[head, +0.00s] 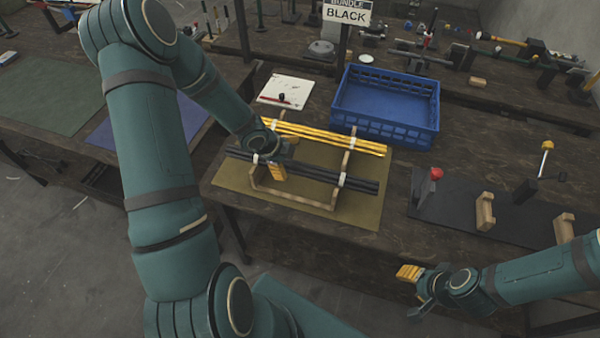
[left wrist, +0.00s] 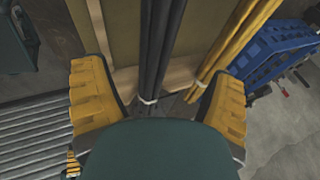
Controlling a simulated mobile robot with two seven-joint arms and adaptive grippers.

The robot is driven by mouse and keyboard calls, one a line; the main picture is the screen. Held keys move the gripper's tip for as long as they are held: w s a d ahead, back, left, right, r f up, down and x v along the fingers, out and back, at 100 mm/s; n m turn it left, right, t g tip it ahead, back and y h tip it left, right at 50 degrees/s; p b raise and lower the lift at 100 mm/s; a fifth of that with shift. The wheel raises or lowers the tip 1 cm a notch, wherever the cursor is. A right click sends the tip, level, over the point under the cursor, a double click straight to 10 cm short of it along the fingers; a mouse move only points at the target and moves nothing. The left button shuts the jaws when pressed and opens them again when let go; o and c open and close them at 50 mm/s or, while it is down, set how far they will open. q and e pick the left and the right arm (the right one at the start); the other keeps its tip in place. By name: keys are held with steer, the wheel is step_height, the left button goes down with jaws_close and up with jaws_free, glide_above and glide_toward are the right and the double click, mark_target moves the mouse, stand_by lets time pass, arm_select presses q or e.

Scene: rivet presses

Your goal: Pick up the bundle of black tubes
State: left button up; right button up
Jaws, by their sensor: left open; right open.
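The bundle of black tubes (head: 318,174) lies across a wooden cradle (head: 290,200) on an olive mat (head: 225,178), bound with white ties. A bundle of yellow tubes (head: 330,139) lies behind it on the same cradle. My left gripper (head: 283,160) is open at the left part of the black bundle. In the left wrist view, the black tubes (left wrist: 163,45) run between its spread yellow-padded fingers (left wrist: 158,105), with the yellow tubes (left wrist: 232,50) towards the right finger. I cannot tell how far the fingers reach down. My right gripper (head: 412,288) is open and empty in front of the table.
A blue crate (head: 385,135) stands behind the bundles, by a sign (head: 346,14) reading BUNDLE BLACK. A white board (head: 286,90) lies behind left. A dark mat (head: 455,205) at right holds wooden supports (head: 485,210) and a red-topped tool (head: 428,185).

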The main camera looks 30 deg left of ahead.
mark_target(297, 165)
arm_select(q)
steer(key=x, duration=0.2)
steer(key=shift+w+f+b, duration=0.1)
steer(key=shift+f+b, duration=0.1)
steer(key=shift+b, duration=0.2)
steer(key=x, duration=0.1)
steer(key=b+x, duration=0.2)
steer(key=x, duration=0.1)
steer(key=shift+d+f, duration=0.1)
steer(key=shift+d, duration=0.2)
steer(key=shift+w+f, duration=0.2)
steer(key=shift+f, duration=0.2)
steer(key=shift+r, duration=0.1)
steer(key=c, duration=1.4)
arm_select(e)
step_height(297, 165, down, 4)
